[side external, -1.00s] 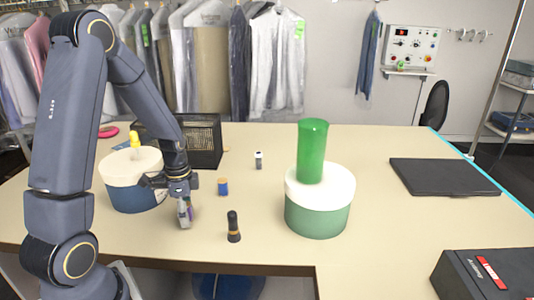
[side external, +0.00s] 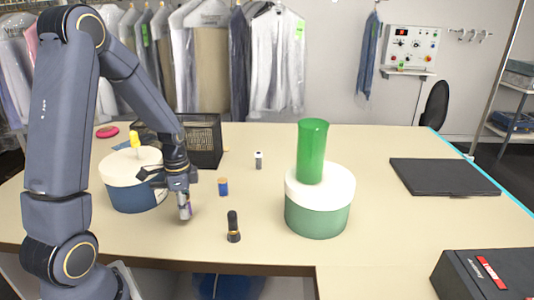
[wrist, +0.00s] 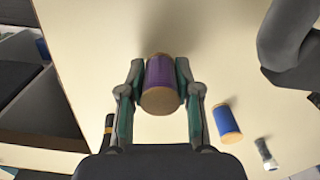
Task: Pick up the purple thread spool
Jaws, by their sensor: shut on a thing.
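The purple thread spool (wrist: 162,85) has tan ends and sits between the two fingers of my gripper (wrist: 160,82) in the wrist view. The fingers press on it from both sides. In the side view my gripper (side external: 184,205) points down over the left part of the table, with the spool (side external: 187,211) mostly covered by the fingers. The spool appears slightly above the tabletop there.
A blue spool (side external: 223,187) and a small grey-white item (side external: 258,160) stand to the right. A blue-and-white round box (side external: 130,190) is close on the left, a black mesh basket (side external: 206,145) behind. A green-and-white box (side external: 318,215) bears a green cylinder (side external: 312,150).

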